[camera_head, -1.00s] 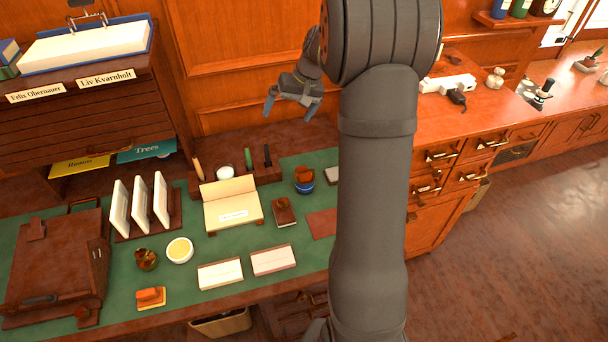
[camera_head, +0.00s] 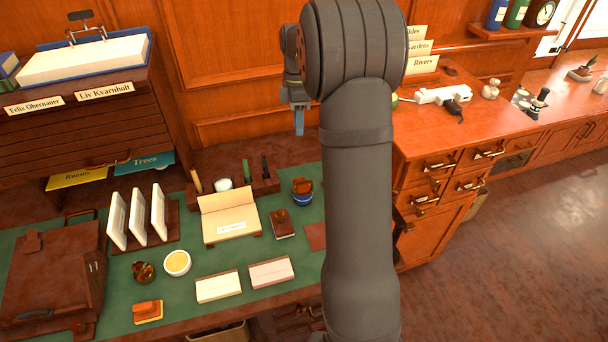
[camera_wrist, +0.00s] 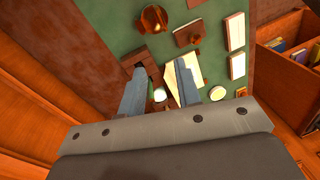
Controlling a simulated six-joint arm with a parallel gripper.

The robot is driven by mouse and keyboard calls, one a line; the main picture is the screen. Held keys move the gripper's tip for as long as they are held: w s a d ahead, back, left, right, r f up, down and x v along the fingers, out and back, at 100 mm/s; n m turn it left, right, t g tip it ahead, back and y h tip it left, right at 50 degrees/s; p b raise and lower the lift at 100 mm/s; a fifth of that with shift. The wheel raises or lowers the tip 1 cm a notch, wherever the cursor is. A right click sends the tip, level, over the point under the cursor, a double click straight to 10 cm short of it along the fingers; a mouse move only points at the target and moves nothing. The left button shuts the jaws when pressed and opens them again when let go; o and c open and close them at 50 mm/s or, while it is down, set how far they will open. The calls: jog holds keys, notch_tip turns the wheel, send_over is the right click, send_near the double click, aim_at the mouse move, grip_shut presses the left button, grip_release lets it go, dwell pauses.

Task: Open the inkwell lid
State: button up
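A round jar with a blue lower part and brown top (camera_head: 302,192) stands on the green desk mat, right of the pen tray; it looks like the inkwell. In the wrist view a round amber-brown object (camera_wrist: 153,18) near the top edge seems to be the same jar. A dark block with a round reddish top (camera_head: 283,222) lies just in front of it. My gripper (camera_head: 299,125) hangs above the back of the desk, fingers down, well clear of the jar. The wrist view shows its two fingers (camera_wrist: 160,72) apart with nothing held between them.
The pen tray (camera_head: 236,186) and a slanted note stand (camera_head: 231,222) are left of the jar. Two pale pads (camera_head: 218,287), a yellow-filled bowl (camera_head: 177,262) and an amber object (camera_head: 143,271) lie nearby. A drawer cabinet (camera_head: 440,165) stands right, partly behind my arm.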

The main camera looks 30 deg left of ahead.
jog(key=n, duration=0.2)
send_over(304, 189)
jog(key=shift+h, duration=0.4)
notch_tip(304, 189, down, 17)
jog(key=shift+r, duration=0.15)
jog(key=shift+c, duration=0.2)
grip_shut()
